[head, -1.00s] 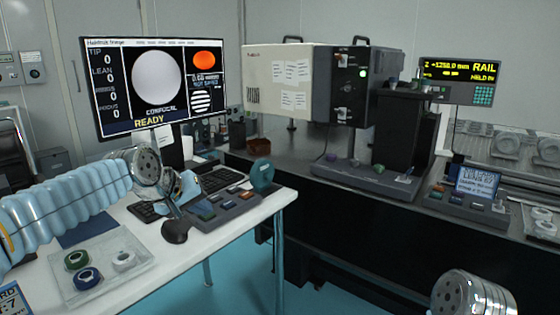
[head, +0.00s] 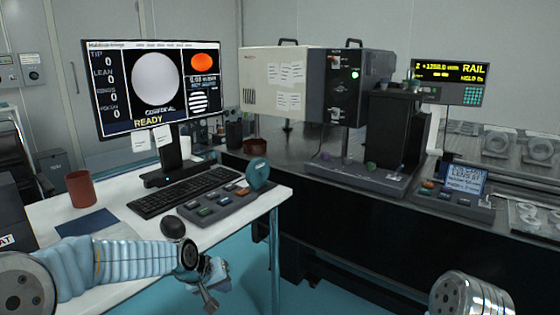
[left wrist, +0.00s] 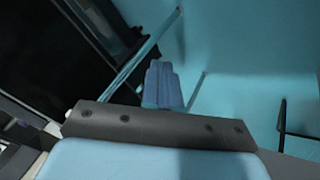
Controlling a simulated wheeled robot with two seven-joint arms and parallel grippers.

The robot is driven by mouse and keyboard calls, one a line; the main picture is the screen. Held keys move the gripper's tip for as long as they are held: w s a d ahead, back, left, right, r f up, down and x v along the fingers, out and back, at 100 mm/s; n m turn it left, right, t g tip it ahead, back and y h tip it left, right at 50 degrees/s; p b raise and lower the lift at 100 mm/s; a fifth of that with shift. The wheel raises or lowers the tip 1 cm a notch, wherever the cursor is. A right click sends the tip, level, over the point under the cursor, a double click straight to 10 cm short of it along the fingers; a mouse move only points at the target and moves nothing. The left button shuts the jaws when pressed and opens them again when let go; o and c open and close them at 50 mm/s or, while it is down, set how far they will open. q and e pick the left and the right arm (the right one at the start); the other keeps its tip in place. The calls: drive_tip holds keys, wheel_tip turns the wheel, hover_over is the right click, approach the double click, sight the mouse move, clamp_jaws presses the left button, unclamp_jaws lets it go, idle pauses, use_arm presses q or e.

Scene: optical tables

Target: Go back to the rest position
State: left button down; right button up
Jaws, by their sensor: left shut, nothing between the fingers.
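My left gripper (head: 208,295) hangs low in front of the white table's (head: 240,222) front edge, over the blue floor. It is shut and empty. In the left wrist view its closed blue-grey fingers (left wrist: 162,86) point at floor, with table legs around them. My left arm comes in from the lower left across the table's near part and hides what lies behind it. A metal link of my right arm (head: 470,295) shows at the lower right; the right gripper is out of view.
Behind is a dark optical bench (head: 330,190) with a large instrument (head: 300,85). Blue floor is clear right of the white table.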

use_arm(q)
drive_tip(key=s+d+f+g, duration=0.1)
drive_tip(key=s+f, duration=0.2)
drive_tip(key=f, duration=0.4)
drive_tip(key=s+f+g, duration=0.1)
drive_tip(key=s+f, duration=0.2)
drive_tip(key=f, duration=0.4)
drive_tip(key=s+d+f+g, duration=0.1)
drive_tip(key=s+f, duration=0.7)
drive_tip(key=s, duration=0.3)
drive_tip(key=s+d+f+m+g, duration=0.1)
drive_tip(key=s+d+f+g, duration=0.1)
drive_tip(key=s+f, duration=0.6)
drive_tip(key=s, duration=0.3)
drive_tip(key=shift+s+f, duration=0.2)
